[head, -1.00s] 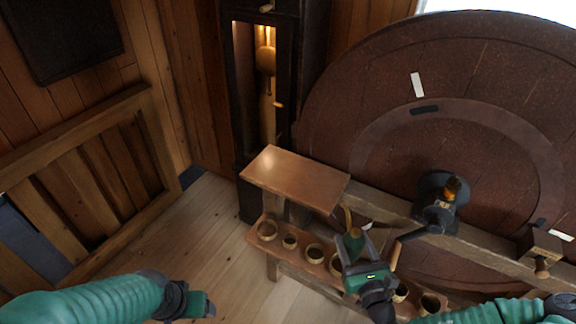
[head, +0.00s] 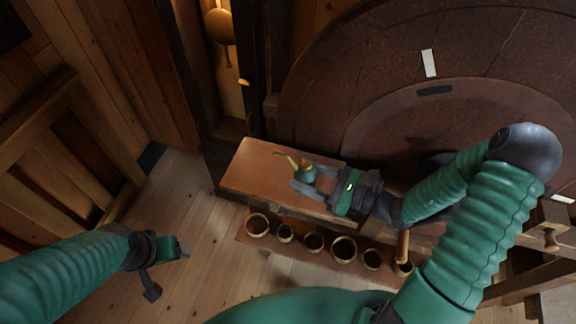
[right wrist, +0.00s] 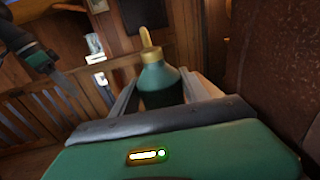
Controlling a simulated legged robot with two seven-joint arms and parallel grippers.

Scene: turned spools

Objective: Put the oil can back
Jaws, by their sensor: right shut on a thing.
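The oil can (head: 307,172) is small and dark green with a yellow brass spout pointing left in the head view. My right gripper (head: 315,179) is shut on it, one finger on each side. The can is over the brown wooden shelf (head: 247,168), toward its right part; I cannot tell whether its base touches. In the right wrist view the can (right wrist: 160,86) stands between the fingers with its spout up; its lower part is hidden by my gripper. My left gripper (head: 172,250) is at the lower left, away from the shelf; its jaws are unclear.
Below the shelf, a low rack (head: 300,250) holds several round brass-rimmed cups. A large dark red wheel (head: 390,60) stands behind and right. A tall dark case with a brass pendulum (head: 220,25) is behind the shelf. The shelf's left part is bare.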

